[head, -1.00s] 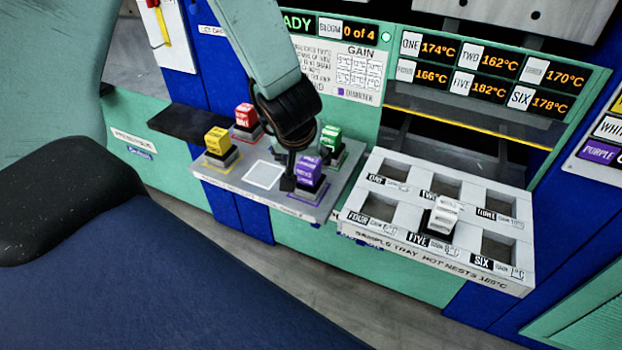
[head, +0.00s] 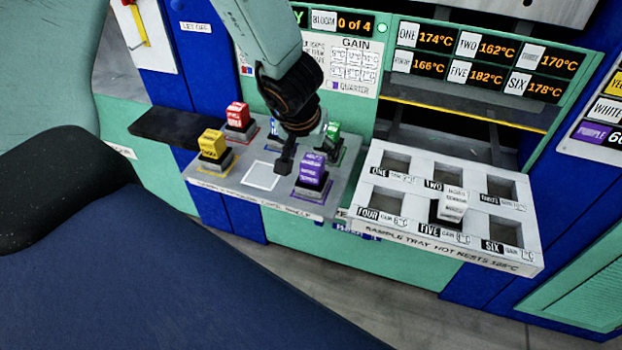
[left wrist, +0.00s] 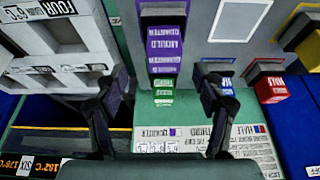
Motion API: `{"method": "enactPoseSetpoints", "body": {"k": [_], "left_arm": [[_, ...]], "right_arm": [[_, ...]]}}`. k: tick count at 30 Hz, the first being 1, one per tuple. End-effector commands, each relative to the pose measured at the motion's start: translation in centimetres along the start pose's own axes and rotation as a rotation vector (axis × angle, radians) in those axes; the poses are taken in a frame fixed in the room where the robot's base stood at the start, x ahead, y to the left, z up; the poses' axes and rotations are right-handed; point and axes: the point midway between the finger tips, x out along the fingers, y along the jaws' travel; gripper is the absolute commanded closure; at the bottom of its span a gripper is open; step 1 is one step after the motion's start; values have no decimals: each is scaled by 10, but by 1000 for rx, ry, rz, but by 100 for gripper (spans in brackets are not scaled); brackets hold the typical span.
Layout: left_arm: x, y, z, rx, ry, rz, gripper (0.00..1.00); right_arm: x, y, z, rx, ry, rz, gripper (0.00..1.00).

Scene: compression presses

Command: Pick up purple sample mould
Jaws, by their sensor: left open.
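The purple sample mould (head: 312,170) stands upright on its purple-outlined spot at the front right of the grey shelf. It also shows in the left wrist view (left wrist: 164,42), at the top centre. My left gripper (head: 284,166) hangs just left of the mould and a little above the shelf in the head view. In the left wrist view its two fingers (left wrist: 158,88) are spread wide with nothing between them, and the mould lies beyond the tips. The gripper does not appear to touch the mould. My right gripper is not in view.
Yellow (head: 213,146), red (head: 238,115) and green (head: 331,136) moulds stand nearby on the shelf; a blue one (head: 274,127) is partly hidden behind my gripper. A white mould (head: 453,204) sits in nest five of the sample tray (head: 408,233). A white-outlined square (head: 262,176) is empty.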

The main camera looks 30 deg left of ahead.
Motion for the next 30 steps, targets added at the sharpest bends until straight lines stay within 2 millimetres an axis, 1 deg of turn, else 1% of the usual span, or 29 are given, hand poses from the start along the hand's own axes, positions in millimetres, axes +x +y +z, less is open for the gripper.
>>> {"method": "enactPoseSetpoints", "body": {"k": [6,11,14,22,25,30], "left_arm": [[23,0,2,1,-1,0,30],[29,-1,2,1,-1,1,30],[38,-3,2,1,-2,1,30],[72,-8,4,2,-1,0,30],[77,-8,3,3,-1,1,30],[76,-8,2,2,0,1,30]], "right_arm": [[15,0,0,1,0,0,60],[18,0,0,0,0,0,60],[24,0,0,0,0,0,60],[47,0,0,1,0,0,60],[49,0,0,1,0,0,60],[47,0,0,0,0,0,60]]}}
